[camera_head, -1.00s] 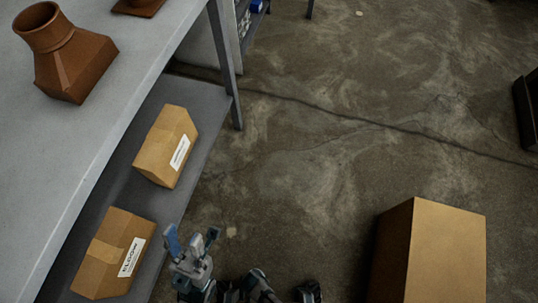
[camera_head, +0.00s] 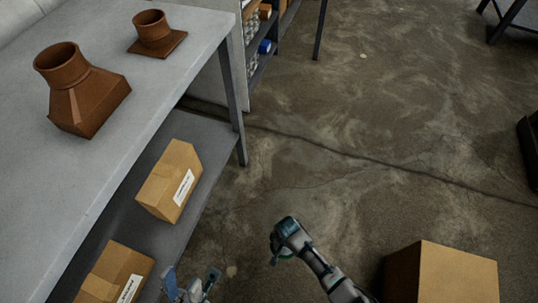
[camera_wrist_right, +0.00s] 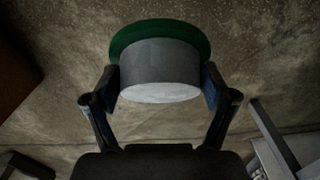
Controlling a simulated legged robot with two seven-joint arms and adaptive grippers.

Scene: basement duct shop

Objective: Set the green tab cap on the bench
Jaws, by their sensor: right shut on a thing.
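The green tab cap (camera_wrist_right: 160,72) shows in the right wrist view as a pale grey round body with a dark green rim. My right gripper (camera_wrist_right: 161,88) is shut on it, one finger on each side. In the head view my right gripper (camera_head: 279,247) is over the floor, right of the bench, and only a sliver of green shows at it. The bench (camera_head: 120,105) has a grey top and fills the left. My left gripper (camera_head: 191,286) is at the bottom edge, fingers apart and empty, beside the lower shelf.
Two brown duct fittings stand on the bench top, a large one (camera_head: 84,103) and a small one (camera_head: 152,32). Cardboard boxes (camera_head: 168,180) sit on the lower shelf (camera_head: 205,140). A larger box (camera_head: 440,275) stands on the floor at the right. The bench top's front part is clear.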

